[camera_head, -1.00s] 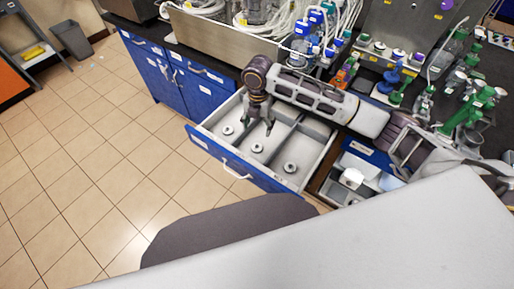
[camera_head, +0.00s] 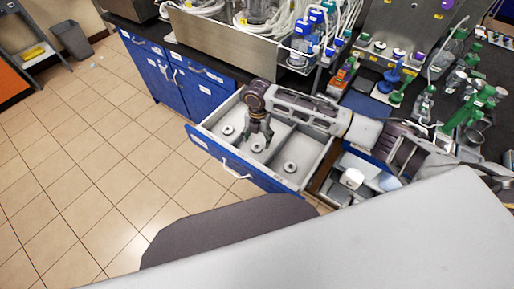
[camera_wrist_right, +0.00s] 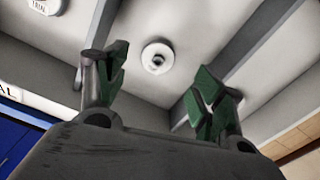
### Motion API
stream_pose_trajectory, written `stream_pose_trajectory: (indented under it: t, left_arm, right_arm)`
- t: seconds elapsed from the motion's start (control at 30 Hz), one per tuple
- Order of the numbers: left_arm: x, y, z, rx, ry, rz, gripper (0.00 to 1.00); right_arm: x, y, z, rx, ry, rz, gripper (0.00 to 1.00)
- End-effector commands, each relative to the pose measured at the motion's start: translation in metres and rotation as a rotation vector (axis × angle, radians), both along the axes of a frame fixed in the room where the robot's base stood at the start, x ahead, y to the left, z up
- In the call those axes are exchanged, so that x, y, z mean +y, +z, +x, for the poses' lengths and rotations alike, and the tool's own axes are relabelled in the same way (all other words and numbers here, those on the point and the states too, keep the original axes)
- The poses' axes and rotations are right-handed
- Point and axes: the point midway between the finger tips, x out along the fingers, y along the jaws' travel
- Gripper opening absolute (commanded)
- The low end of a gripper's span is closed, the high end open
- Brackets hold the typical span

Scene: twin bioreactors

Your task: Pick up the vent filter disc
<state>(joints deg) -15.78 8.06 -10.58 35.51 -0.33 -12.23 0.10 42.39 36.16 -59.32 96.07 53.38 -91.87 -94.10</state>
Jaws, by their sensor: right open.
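Three small pale vent filter discs lie in the open drawer (camera_head: 210,137), in separate compartments: a left one (camera_head: 228,130), a middle one (camera_head: 257,147) and a right one (camera_head: 289,167). My right gripper (camera_head: 261,139) is open, pointing down into the drawer over the middle disc. In the right wrist view, a round white disc with a dark centre (camera_wrist_right: 157,57) lies on the drawer floor beyond and between the green-padded fingertips (camera_wrist_right: 160,90), apart from them. Part of another disc (camera_wrist_right: 45,5) shows at the top left. My left gripper is not in view.
Grey dividers (camera_wrist_right: 255,45) separate the drawer's compartments. An open compartment with white items (camera_head: 352,178) lies right of the drawer. The bench above holds bottles with blue caps (camera_head: 304,42) and green-capped glassware (camera_head: 470,115).

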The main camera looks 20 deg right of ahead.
Motion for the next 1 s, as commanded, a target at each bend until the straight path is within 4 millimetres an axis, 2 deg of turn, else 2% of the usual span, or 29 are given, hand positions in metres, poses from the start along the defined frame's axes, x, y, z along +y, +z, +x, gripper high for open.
stream_pose_trajectory:
  t: [0.23, 0.6, 1.0]
  left_arm:
    - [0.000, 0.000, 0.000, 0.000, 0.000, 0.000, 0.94]
    - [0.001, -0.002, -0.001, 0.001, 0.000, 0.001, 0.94]
    - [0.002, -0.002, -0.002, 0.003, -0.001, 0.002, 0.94]
  right_arm:
    - [0.002, -0.009, -0.001, 0.001, 0.000, 0.001, 0.68]
    - [0.005, -0.047, -0.002, 0.000, -0.001, 0.000, 0.68]
    - [0.005, -0.052, -0.002, -0.001, 0.001, -0.001, 0.68]
